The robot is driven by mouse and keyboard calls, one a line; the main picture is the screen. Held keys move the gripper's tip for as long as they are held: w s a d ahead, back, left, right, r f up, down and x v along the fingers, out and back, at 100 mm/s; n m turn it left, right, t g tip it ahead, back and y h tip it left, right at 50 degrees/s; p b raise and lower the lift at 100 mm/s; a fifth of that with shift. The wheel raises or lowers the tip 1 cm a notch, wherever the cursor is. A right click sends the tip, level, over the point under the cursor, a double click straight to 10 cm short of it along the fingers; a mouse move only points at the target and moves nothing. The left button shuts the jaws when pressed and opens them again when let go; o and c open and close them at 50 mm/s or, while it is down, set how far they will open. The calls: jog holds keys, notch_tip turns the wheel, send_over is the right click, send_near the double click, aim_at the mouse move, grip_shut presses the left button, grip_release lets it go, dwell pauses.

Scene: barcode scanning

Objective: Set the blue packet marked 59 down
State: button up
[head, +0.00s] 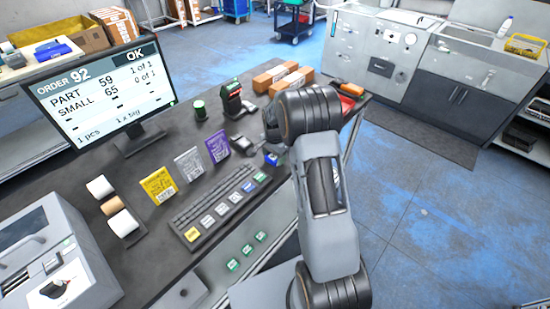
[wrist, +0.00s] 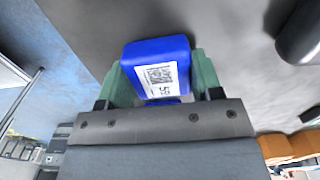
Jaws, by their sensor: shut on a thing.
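The blue packet (wrist: 170,52) is held between the green fingers of my gripper (wrist: 155,76), which is shut on it in the wrist view. Its white label with a square code and the number 59 faces the wrist camera. In the head view a small part of the blue packet (head: 272,159) shows below the end of my arm, over the dark table (head: 150,235). My arm hides most of my gripper there. I cannot tell whether the packet touches the table.
A keyboard (head: 213,208) with coloured keys lies left of the packet. Yellow (head: 158,184), grey (head: 188,164) and purple (head: 217,146) cards stand behind it. A red-and-black device (head: 234,100) and brown boxes (head: 283,77) are farther back. The monitor (head: 103,92) lists part 59.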

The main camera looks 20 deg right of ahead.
jog(key=shift+c, duration=0.8)
jog(key=shift+r, duration=0.1)
